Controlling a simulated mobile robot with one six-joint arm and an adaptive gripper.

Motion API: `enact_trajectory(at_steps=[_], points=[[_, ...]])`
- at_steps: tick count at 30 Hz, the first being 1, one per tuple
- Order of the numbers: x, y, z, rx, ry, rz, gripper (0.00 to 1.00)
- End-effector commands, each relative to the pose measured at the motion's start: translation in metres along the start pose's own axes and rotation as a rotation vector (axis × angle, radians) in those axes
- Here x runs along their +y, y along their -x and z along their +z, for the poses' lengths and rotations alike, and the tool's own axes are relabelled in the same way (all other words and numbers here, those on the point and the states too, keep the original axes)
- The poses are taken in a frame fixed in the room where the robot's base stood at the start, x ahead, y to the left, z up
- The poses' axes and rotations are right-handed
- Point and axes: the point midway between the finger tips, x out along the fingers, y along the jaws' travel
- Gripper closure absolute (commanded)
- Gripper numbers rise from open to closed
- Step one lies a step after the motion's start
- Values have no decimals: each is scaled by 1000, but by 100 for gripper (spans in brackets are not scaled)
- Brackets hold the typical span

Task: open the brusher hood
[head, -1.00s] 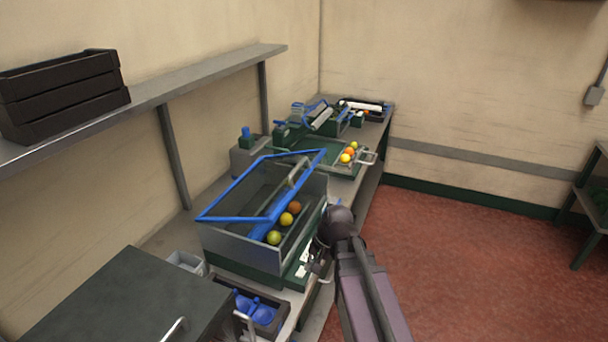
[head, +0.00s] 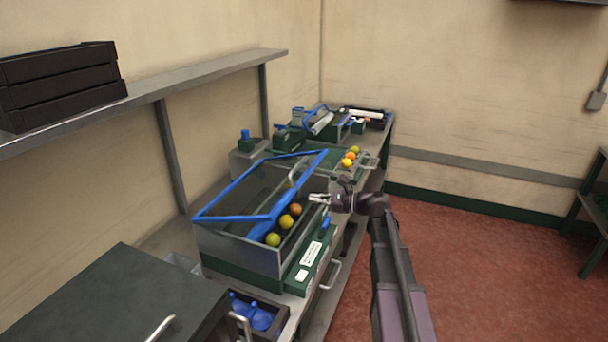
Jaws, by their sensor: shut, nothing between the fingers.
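The brusher (head: 235,250) is a grey-walled box on a green base on the bench, with an orange and two yellow-green fruits in a row inside. Its hood (head: 235,217) is a clear panel in a blue frame. The hood is tilted, with its bench-front edge standing above the front wall, and the fruits show below that edge. A pale curved handle (head: 296,173) shows near the hood's far end. My gripper (head: 314,198) is shut and empty, pointing left beside the brusher's front right. I cannot tell whether its tip touches anything.
Farther along the bench is a green tray station (head: 338,163) with several fruits. A dark cabinet (head: 110,300) and a dark crate with blue items (head: 262,318) stand nearer. A shelf (head: 150,97) runs along the wall. The red floor (head: 480,260) at right is clear.

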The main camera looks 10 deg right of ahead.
Motion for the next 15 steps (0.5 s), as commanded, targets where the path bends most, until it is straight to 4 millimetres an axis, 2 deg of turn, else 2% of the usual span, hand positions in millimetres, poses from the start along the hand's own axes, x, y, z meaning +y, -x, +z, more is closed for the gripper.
enact_trajectory(at_steps=[1, 6, 10, 15], points=[[-14, 6, -3, -41, -53, -32, 100], [-48, 25, 4, -176, -214, -110, 100], [-62, 35, 8, -243, -289, -139, 100], [-70, 42, 11, -280, -328, -154, 100]])
